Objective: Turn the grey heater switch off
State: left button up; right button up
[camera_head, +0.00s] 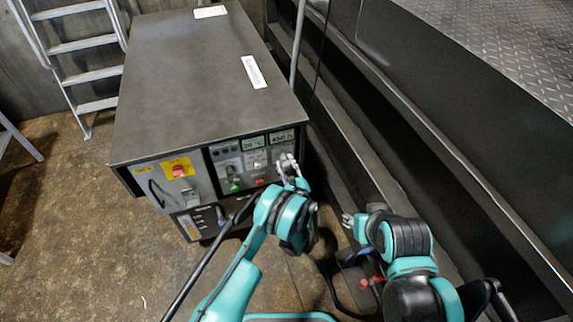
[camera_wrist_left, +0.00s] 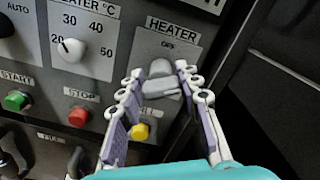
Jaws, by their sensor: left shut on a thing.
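The grey heater switch (camera_wrist_left: 160,80) is on the control panel under a "HEATER" label, with a small "OFF" mark above it in the left wrist view. My left gripper (camera_wrist_left: 158,75) has one finger on each side of the switch and is shut on it. In the head view my left gripper (camera_head: 288,165) is at the right end of the panel and hides most of the switch. Which way the switch points is hard to tell. My right gripper (camera_head: 348,220) is right of the cabinet, away from the panel; its jaw opening is unclear.
Left of the switch are a white temperature dial (camera_wrist_left: 71,50), a green start button (camera_wrist_left: 16,100) and a red stop button (camera_wrist_left: 78,116). A yellow button (camera_wrist_left: 140,131) is just below. A red emergency knob (camera_head: 179,171) is farther left. Dark machinery (camera_head: 440,150) bounds the right side.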

pick_arm(q)
jog(key=n, duration=0.6)
jog(key=shift+a, duration=0.15)
jog(key=n, duration=0.5)
jog(key=shift+f+n, duration=0.15)
jog(key=shift+n, duration=0.25)
jog(key=o, duration=1.2)
jog(key=shift+c, duration=0.2)
